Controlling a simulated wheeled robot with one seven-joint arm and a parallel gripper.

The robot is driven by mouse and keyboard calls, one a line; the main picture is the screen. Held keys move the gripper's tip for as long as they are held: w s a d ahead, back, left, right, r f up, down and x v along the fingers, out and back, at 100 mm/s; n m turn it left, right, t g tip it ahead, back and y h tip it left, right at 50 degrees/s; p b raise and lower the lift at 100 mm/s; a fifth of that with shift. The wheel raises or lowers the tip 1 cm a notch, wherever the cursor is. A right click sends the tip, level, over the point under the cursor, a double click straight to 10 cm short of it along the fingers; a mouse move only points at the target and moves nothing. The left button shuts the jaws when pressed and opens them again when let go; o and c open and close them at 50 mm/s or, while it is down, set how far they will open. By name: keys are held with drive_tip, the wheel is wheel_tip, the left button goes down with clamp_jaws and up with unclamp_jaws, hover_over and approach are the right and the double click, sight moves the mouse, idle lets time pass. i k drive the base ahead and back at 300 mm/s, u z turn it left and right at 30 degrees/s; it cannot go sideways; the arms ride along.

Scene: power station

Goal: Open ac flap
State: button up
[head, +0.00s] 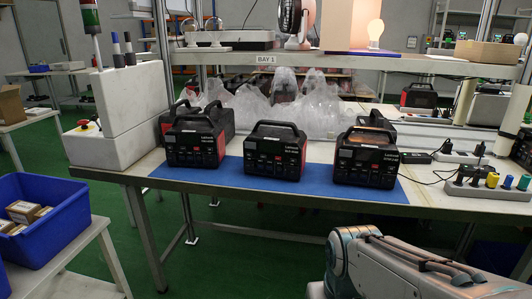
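Three black and red power stations with carry handles stand in a row on a blue mat (226,178). They are the left unit (196,146), the middle unit (274,150) and the right unit (366,158). Their fronts face me, with a dark display and small sockets or covers. The AC flap is too small to pick out on any of them, and I cannot tell whether one is open. My arm reaches in at the lower right, below and in front of the bench edge. My gripper is not in view.
The bench (440,198) has a socket strip with coloured plugs (490,190) and cables at the right. A white block with a red stop button (88,127) stands at the left. A shelf (230,58) runs above. Blue crate (40,215) is at lower left.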

sight(291, 172)
drive_tip(key=u, duration=0.05)
drive_tip(key=k, duration=0.5)
drive_tip(key=u, duration=1.2)
drive_tip(key=i, duration=1.15)
drive_tip(key=z, duration=2.3)
